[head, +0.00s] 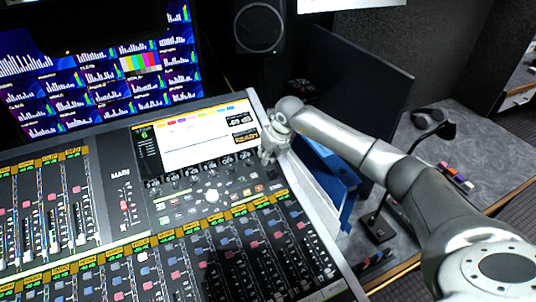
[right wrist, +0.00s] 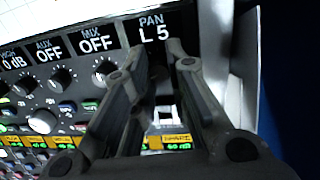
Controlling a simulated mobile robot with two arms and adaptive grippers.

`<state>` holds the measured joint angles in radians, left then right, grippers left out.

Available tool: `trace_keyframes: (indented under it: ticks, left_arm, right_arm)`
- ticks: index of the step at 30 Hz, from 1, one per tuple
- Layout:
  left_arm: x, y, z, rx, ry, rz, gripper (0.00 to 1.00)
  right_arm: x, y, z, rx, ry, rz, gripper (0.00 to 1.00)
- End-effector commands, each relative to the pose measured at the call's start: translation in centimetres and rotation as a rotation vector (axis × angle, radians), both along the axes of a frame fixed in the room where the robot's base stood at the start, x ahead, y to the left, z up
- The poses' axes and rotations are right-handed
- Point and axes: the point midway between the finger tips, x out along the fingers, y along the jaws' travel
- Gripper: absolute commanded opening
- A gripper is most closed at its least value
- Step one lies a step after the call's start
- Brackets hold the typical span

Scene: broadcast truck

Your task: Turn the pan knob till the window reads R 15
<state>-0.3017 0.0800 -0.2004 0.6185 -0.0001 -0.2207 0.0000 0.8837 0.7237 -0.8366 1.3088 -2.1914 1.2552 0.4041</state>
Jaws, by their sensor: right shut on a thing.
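The pan window (right wrist: 154,28) in the right wrist view reads "PAN L 5" in white on black. My right gripper (right wrist: 157,58) is just below it, its two fingers closed around the pan knob, which they mostly hide. In the head view the right gripper (head: 268,152) reaches down to the upper right corner of the mixing console (head: 120,238), at the right end of the knob row. My left gripper is not in view.
Left of the gripper, the mix knob (right wrist: 104,72) and aux knob (right wrist: 60,78) sit under windows reading OFF. A large white knob (head: 212,196) and several faders lie below the console screen (head: 190,135). A blue object (head: 335,185) and desk are at right.

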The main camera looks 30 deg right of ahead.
Motion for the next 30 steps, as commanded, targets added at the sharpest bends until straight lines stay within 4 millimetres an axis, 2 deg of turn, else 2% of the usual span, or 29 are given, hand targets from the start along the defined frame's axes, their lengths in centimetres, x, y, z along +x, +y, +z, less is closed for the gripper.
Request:
trace_keyframes:
  ticks: [8, 30]
  left_arm:
    - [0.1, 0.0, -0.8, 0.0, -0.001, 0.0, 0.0]
    - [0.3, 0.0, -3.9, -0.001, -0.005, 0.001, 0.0]
  right_arm:
    - [0.0, 0.0, -0.2, 0.055, -0.004, -0.13, 0.0]
    - [-0.1, 0.1, -0.3, 0.311, -0.02, -0.734, 0.0]
